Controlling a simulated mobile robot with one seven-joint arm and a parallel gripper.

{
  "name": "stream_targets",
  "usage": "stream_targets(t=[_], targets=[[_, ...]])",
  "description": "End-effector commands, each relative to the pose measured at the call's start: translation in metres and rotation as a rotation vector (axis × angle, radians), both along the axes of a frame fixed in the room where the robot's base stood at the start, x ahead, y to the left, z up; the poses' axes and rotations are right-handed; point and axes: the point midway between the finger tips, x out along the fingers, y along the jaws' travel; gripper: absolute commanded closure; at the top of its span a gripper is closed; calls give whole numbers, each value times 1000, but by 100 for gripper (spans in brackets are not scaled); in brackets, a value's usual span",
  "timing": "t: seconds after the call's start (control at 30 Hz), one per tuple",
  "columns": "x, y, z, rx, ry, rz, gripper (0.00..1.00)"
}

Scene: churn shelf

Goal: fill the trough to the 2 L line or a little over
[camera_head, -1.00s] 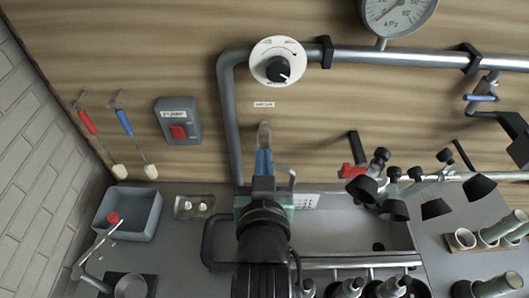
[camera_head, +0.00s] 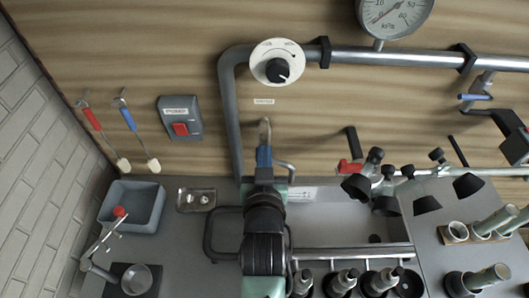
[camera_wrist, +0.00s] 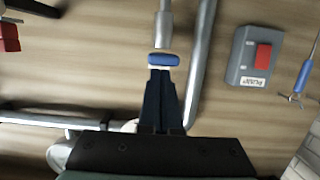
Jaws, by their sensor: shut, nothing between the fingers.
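The trough (camera_head: 335,222) is the long grey basin set in the counter, partly hidden by my arm. A pale label strip is on its back wall, too small to read, and I cannot make out a water level. My gripper (camera_wrist: 162,72) is shut and empty, its dark fingers pointing at the wall. A blue grip (camera_wrist: 164,60) on a metal stem sits right at the fingertips; I cannot tell whether they touch. In the head view the metal stem (camera_head: 264,130) shows just above my gripper (camera_head: 264,150).
A grey switch box (camera_head: 180,117) with a red button is left of the pipe (camera_head: 230,120). A white dial (camera_head: 277,64) and a gauge (camera_head: 395,14) are above. Black cups (camera_head: 356,186) hang at right.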

Motion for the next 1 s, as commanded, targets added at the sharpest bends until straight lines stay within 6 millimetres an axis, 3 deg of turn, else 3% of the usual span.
stream_targets(t=[0.63, 1.0], targets=[[-4, 0, -34, 0, -129, 1, 100], [-4, 0, -30, 0, -126, 0, 100]])
